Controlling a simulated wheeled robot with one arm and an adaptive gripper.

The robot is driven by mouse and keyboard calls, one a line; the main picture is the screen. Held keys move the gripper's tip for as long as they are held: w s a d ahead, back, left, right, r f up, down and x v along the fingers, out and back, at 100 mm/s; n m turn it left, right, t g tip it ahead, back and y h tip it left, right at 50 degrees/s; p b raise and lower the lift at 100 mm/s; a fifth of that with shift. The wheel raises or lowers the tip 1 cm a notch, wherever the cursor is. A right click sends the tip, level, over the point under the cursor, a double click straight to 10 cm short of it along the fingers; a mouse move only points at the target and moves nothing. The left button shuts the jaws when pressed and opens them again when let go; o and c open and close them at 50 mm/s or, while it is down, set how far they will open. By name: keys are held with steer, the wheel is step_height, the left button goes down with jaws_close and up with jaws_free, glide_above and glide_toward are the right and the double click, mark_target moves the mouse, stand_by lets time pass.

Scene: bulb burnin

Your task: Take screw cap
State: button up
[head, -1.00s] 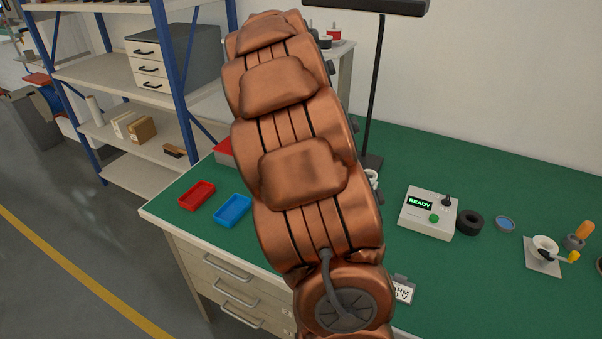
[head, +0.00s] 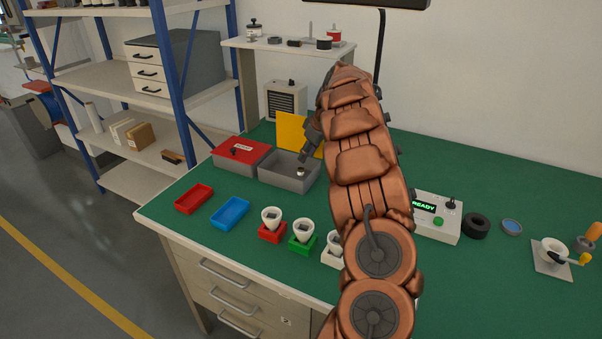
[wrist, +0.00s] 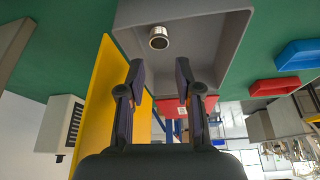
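A small metallic screw cap (wrist: 158,38) with a dark top sits in the open grey bin (wrist: 205,45). In the head view the cap (head: 300,172) is small inside the grey bin (head: 286,184). My gripper (wrist: 160,72) is open, with nothing between its fingers. In the wrist view the cap is apart from the fingertips, ahead of the gap between them. In the head view my gripper (head: 304,157) points down into the bin just above the cap; its fingertips are small there and partly unclear.
A yellow panel (head: 293,131) stands upright at the bin's back. A closed red-lidded box (head: 241,150) adjoins the bin. Red (head: 194,198) and blue (head: 231,211) trays lie in front. Bulb-like pieces stand in red (head: 272,235), green (head: 303,246) and white holders. My arm hides part of the bench.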

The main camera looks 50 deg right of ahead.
mark_target(302, 174)
steer(key=shift+s+p+x, duration=0.1)
steer(key=shift+p+x, duration=0.35)
steer(key=shift+x, duration=1.25)
steer(key=shift+s+p+x, duration=0.15)
steer(key=shift+p+x, duration=0.3)
steer(key=shift+x, duration=1.25)
steer(key=shift+d+f, duration=0.1)
steer(key=c, duration=0.3)
